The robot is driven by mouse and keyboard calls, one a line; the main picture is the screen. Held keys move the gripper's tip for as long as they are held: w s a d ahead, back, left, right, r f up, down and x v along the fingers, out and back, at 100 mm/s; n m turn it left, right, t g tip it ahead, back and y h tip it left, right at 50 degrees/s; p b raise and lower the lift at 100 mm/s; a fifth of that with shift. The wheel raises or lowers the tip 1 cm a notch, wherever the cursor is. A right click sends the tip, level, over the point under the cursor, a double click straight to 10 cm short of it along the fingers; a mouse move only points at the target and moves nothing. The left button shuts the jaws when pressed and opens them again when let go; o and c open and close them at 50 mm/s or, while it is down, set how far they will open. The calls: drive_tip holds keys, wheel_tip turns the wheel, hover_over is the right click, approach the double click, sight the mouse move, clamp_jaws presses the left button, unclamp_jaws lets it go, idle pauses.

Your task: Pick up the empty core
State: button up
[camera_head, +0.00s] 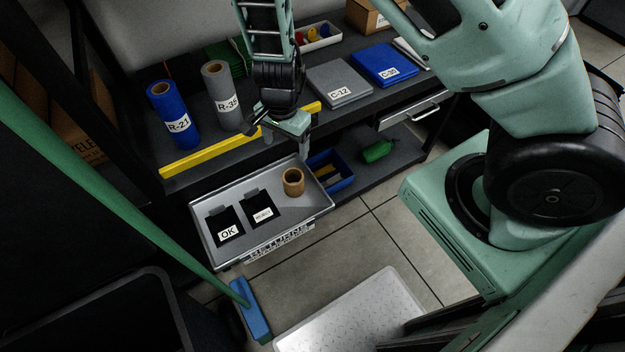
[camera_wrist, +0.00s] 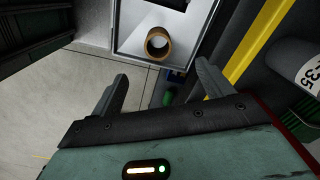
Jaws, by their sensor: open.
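The empty core (camera_head: 293,182) is a short brown cardboard tube. It stands upright in the right part of the grey returns tray (camera_head: 222,259), beside two black cards. In the wrist view the core (camera_wrist: 158,43) shows its round open end near the tray's edge, beyond the fingertips. My gripper (camera_head: 283,140) hangs above the tray's back edge and the yellow strip, above and apart from the core. In the wrist view my gripper (camera_wrist: 163,82) is open with nothing between its fingers.
A blue roll R-21 (camera_head: 172,116) and a grey roll R-35 (camera_head: 221,96) stand on the bench behind the yellow strip (camera_head: 215,147). A blue bin (camera_head: 331,171) and a green object (camera_head: 378,150) lie on the lower shelf, right of the tray. Floor in front is partly clear.

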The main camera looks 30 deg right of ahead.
sight(292, 176)
drive_tip(key=f+b, duration=0.1)
drive_tip(key=f, duration=0.3)
drive_tip(key=f+b, duration=0.1)
drive_tip(key=f, duration=0.3)
drive_tip(key=f+b, duration=0.1)
drive_tip(key=f, duration=0.2)
drive_tip(key=shift+d+f+b, duration=0.35)
drive_tip(key=shift+d+f, duration=0.05)
drive_tip(key=shift+s+f+b, duration=0.15)
drive_tip(key=shift+f+b, duration=1.4)
drive_tip(key=shift+f, duration=1.45)
drive_tip(key=c, duration=1.1)
